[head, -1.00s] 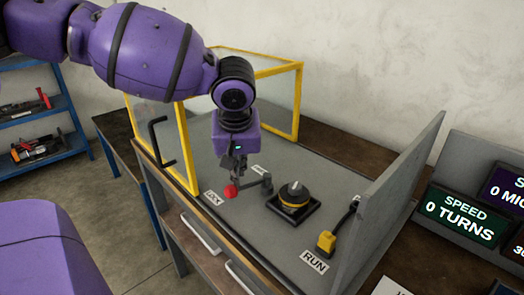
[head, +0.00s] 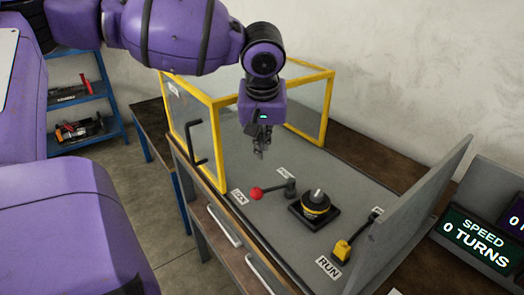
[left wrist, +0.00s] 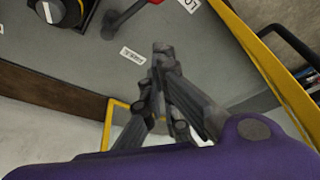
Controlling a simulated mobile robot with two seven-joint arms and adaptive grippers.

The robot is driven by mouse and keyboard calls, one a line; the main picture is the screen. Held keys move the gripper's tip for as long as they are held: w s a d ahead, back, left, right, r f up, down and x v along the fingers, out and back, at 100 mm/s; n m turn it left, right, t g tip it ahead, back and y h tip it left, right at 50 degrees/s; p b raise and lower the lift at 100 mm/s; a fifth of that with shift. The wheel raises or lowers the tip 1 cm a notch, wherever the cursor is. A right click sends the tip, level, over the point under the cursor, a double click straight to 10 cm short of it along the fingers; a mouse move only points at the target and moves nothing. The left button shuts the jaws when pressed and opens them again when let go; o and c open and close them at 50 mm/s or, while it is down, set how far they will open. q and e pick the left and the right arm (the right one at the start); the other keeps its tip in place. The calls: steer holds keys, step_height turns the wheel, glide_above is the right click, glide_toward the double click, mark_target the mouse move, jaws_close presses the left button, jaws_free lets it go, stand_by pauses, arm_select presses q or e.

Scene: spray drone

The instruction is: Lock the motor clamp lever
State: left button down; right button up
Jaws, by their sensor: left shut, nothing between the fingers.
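The clamp lever (head: 273,190) is a dark arm ending in a red knob (head: 256,193). It lies on the grey bench plate, with its knob beside the LOCK label (head: 239,197). Its pivot is next to the motor (head: 316,205), a black and yellow round body on a black square base. My left gripper (head: 260,154) is shut and empty, above and behind the lever and apart from it. In the left wrist view, my left gripper (left wrist: 162,50) shows shut, with the lever (left wrist: 117,18) partly cut off at the top edge. My right gripper is not in view.
A yellow-framed clear guard (head: 213,135) stands open behind and left of my gripper. A yellow-handled lever (head: 343,250) sits by the RUN label (head: 328,267). A grey upright panel (head: 415,215) bounds the right side. The plate between is clear.

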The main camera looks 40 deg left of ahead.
arm_select(q)
steer(key=w+d+v, duration=0.1)
steer(key=v, duration=1.1)
steer(key=shift+w+p, duration=0.25)
steer(key=shift+p, duration=0.2)
